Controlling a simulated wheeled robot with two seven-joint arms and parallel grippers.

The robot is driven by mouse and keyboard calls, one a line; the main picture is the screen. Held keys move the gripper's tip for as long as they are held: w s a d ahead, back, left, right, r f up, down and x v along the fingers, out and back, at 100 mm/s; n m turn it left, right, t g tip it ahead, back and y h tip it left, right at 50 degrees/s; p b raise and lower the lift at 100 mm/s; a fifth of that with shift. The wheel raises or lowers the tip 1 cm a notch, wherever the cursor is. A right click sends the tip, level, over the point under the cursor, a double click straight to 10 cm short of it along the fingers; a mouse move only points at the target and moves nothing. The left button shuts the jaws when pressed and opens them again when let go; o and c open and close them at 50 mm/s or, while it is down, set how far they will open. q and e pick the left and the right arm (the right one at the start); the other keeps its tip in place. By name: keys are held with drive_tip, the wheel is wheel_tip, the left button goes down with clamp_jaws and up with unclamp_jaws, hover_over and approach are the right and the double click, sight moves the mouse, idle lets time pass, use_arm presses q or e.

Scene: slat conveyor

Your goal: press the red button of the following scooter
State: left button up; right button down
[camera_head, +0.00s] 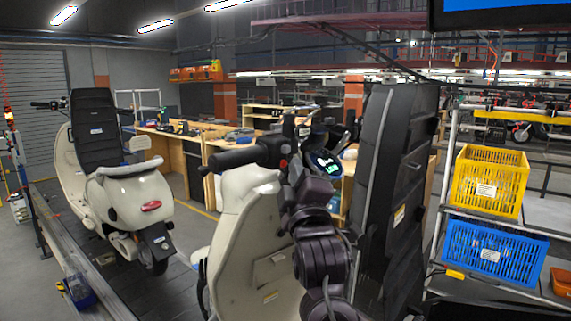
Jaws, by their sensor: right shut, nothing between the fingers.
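A cream scooter (234,220) stands close in front of me, with its black grip (236,158), its lit display (325,163) and its dark seat (396,170) in view. A small red spot (283,163), which looks like the red button, shows on the handlebar housing at the inner end of the grip. My right gripper (293,150) is shut and empty, right beside this housing. I cannot tell whether its fingertips touch the button. My dark right arm rises in front of the scooter's body and hides part of it. My left gripper is not in view.
Another cream scooter (135,200) with a red tail light stands further back on the slat conveyor (160,295) at the left. A rack with a yellow crate (489,181) and a blue crate (489,251) stands at the right. Wooden workbenches (190,140) are behind.

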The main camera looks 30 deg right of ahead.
drive_tip(key=shift+w+a, duration=0.2)
drive_tip(key=shift+w, duration=0.35)
idle(0.8)
drive_tip(key=shift+s, duration=0.15)
drive_tip(key=shift+s+d, duration=0.25)
drive_tip(key=shift+s, duration=0.4)
drive_tip(key=s, duration=0.1)
drive_tip(key=s+d+b, duration=0.1)
drive_tip(key=s, duration=0.2)
drive_tip(key=shift+s+d+b, duration=0.3)
drive_tip(key=shift+d+b, duration=0.05)
drive_tip(key=shift+b, duration=0.05)
idle(0.6)
